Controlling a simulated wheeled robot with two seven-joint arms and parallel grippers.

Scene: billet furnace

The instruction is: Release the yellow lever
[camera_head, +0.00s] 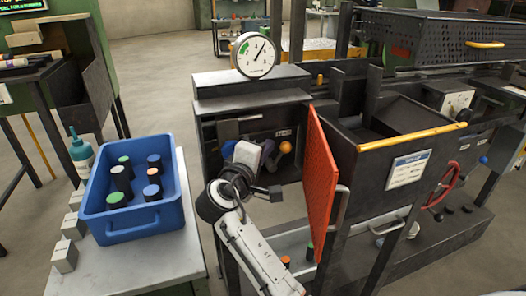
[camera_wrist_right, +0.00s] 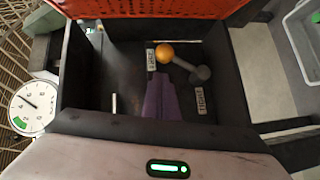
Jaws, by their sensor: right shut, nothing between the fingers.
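The yellow lever has an orange-yellow ball knob; it shows in the head view (camera_head: 285,147) inside the dark open box under the gauge. In the right wrist view the lever (camera_wrist_right: 182,62) runs from its ball at upper left to a grey pivot at lower right. A small label lies beside the ball and another below the pivot. My right gripper (camera_head: 264,150) reaches into the box, left of the ball in the head view. Its purple fingers (camera_wrist_right: 159,80) are together and empty, just short of the ball, with no clear contact. My left gripper is out of view.
A perforated orange door (camera_head: 320,190) stands open right of the box. A round gauge (camera_head: 254,54) sits on top. A blue bin (camera_head: 133,220) with several black cylinders stands on the left table. A dark hopper with a yellow handle (camera_head: 412,138) stands right of the door.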

